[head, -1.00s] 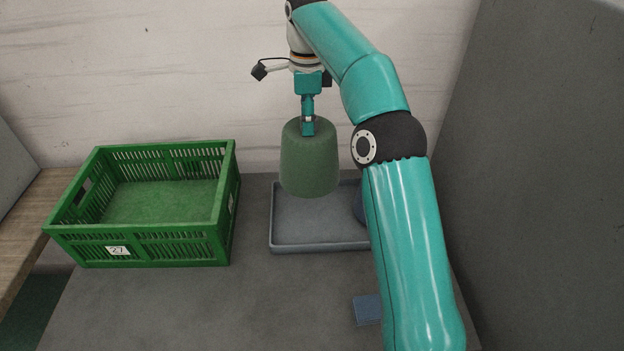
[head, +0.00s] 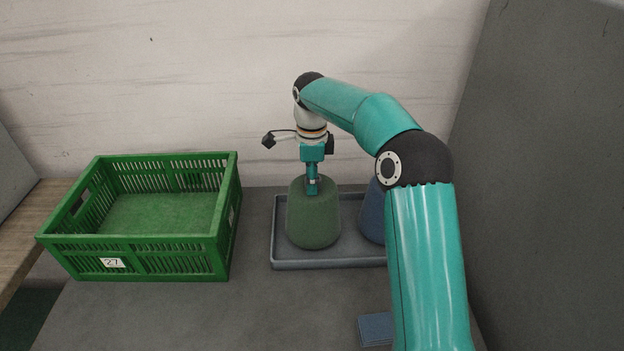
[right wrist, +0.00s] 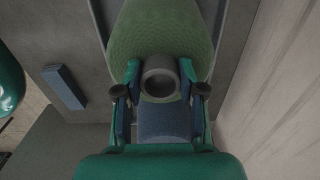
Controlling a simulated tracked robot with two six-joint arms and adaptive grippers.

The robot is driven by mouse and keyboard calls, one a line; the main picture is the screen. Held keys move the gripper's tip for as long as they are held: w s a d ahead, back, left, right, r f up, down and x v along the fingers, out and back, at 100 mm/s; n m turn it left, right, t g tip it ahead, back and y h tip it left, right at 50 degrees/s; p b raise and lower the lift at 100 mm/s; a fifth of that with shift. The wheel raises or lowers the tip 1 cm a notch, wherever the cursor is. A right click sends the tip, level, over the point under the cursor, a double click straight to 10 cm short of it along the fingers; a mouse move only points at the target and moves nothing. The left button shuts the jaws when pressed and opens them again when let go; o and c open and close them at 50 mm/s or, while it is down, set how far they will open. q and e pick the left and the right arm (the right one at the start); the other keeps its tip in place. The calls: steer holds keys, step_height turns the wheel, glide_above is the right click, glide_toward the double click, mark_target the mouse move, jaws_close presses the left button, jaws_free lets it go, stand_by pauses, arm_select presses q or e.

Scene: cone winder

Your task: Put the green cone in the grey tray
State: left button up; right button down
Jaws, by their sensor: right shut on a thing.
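The green cone (head: 314,222) stands upright inside the outline of the grey tray (head: 330,263), in its left part. Whether its base touches the tray floor I cannot tell for sure. My right gripper (head: 312,190) is shut on the top of the green cone. In the right wrist view the fingers of my right gripper (right wrist: 160,85) close at the cone's top, by the grey tube end (right wrist: 158,77); the green cone (right wrist: 160,35) fills the top middle. My left gripper is not in view.
A blue cone (head: 373,215) stands at the right part of the tray, partly hidden by my right arm. An empty green crate (head: 140,245) marked 27 stands to the left. A small blue block (head: 375,329) lies in front. Walls rise behind and at the right.

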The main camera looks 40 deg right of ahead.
stand_by(0.3)
steer(key=c, duration=0.7)
jaws_free()
step_height(320, 180, up, 12)
steer(key=p, duration=0.2)
steer(key=shift+p, duration=0.35)
steer(key=shift+s, duration=0.15)
